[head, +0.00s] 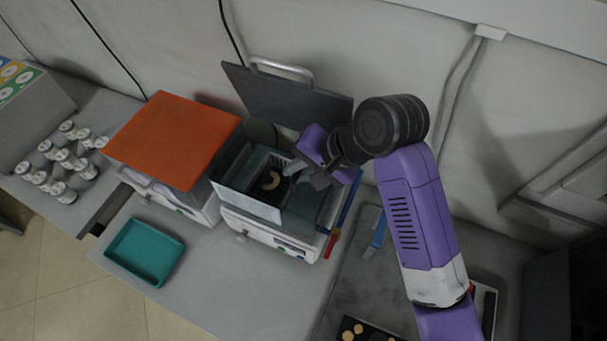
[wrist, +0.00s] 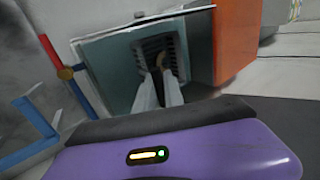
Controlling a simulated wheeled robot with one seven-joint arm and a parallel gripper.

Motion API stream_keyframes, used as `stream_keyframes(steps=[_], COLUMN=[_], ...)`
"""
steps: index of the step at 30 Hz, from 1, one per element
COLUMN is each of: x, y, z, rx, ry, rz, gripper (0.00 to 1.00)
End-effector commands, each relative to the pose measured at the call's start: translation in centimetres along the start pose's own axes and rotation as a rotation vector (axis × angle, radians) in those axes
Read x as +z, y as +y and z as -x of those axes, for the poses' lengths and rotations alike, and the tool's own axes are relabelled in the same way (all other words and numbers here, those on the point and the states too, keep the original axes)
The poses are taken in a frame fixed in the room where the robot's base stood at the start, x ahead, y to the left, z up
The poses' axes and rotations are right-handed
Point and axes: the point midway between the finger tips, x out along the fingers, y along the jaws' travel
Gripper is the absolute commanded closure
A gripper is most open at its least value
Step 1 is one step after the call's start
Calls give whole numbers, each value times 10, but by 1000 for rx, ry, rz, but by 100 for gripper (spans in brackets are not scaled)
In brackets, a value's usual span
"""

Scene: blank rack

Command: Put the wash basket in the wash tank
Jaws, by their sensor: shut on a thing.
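The wash tank (head: 248,207) is an open, pale-walled box on a white machine, with its dark lid (head: 285,92) raised behind it. The wash basket (head: 266,196) is a dark slatted basket within the tank's opening, with a tan curved piece showing at it. In the wrist view the basket (wrist: 150,45) lies straight ahead of the fingers, with the tank's wall (wrist: 112,75) around it. My gripper (head: 287,173) reaches in from the right. Its pale fingers (wrist: 159,82) are shut on the basket at the tan piece. Whether the basket touches the tank floor is hidden.
An orange-topped machine (head: 172,140) stands close on the left. A teal tray (head: 146,252) lies at the front left, and several white jars (head: 66,160) stand farther left. A blue bar (head: 379,229) lies right of the tank.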

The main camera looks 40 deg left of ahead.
Motion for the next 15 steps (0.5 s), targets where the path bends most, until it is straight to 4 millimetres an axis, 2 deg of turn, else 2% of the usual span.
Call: stream_keyframes(steps=[10, 15], x=[8, 10], y=[18, 19], z=[-31, -34], rx=[0, -1], ry=[-1, -1], rz=[4, 5], gripper=[100, 100])
